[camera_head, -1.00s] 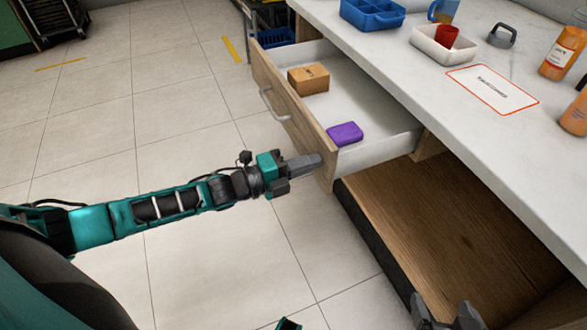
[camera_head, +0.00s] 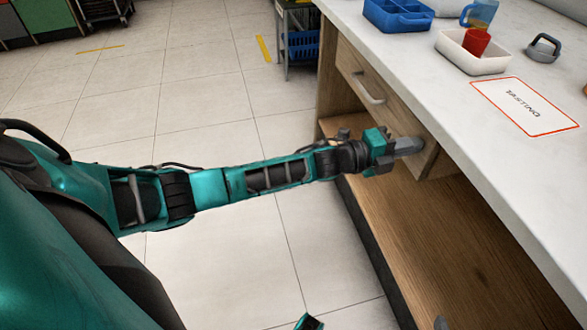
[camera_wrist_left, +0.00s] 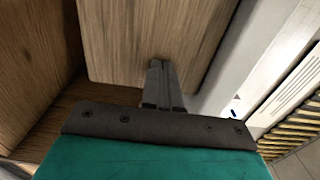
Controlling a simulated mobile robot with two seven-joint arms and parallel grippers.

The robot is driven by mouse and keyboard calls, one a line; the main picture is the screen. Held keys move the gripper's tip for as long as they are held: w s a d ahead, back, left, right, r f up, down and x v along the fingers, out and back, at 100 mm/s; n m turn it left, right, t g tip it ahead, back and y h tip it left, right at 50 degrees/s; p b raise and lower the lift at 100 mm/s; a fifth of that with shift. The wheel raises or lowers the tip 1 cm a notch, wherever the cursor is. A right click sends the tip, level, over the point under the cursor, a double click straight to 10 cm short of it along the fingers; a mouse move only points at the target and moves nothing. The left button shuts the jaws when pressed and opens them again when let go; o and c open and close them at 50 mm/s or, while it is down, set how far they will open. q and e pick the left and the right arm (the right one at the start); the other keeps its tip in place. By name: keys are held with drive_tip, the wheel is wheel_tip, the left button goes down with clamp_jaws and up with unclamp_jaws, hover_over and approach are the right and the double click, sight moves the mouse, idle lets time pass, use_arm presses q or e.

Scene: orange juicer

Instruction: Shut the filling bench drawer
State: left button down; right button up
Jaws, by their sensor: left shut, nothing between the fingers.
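The wooden drawer front (camera_head: 362,88) with its grey bar handle (camera_head: 368,92) sits in or very close to the bench face under the white worktop (camera_head: 420,70). The inside of the drawer and what lies in it are hidden. I cannot tell whether the front is fully flush. My left gripper (camera_head: 408,146) is shut and empty, its fingertips at the near end of the drawer front. In the left wrist view the shut fingers (camera_wrist_left: 158,82) point at the wooden front (camera_wrist_left: 150,40), close to its edge.
On the worktop stand a blue divided tray (camera_head: 398,14), a white bin (camera_head: 472,54) with a red cup (camera_head: 476,42), a grey handled item (camera_head: 543,48) and a printed card (camera_head: 525,106). An open wooden shelf (camera_head: 440,230) lies below. The tiled floor at left is clear.

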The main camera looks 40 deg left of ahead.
use_arm(q)
drive_tip(key=shift+b+x, duration=0.3)
drive_tip(key=shift+x, duration=0.8)
use_arm(e)
drive_tip(key=shift+a, duration=0.4)
use_arm(q)
drive_tip(key=shift+r, duration=0.3)
use_arm(e)
drive_tip(key=shift+w, duration=0.1)
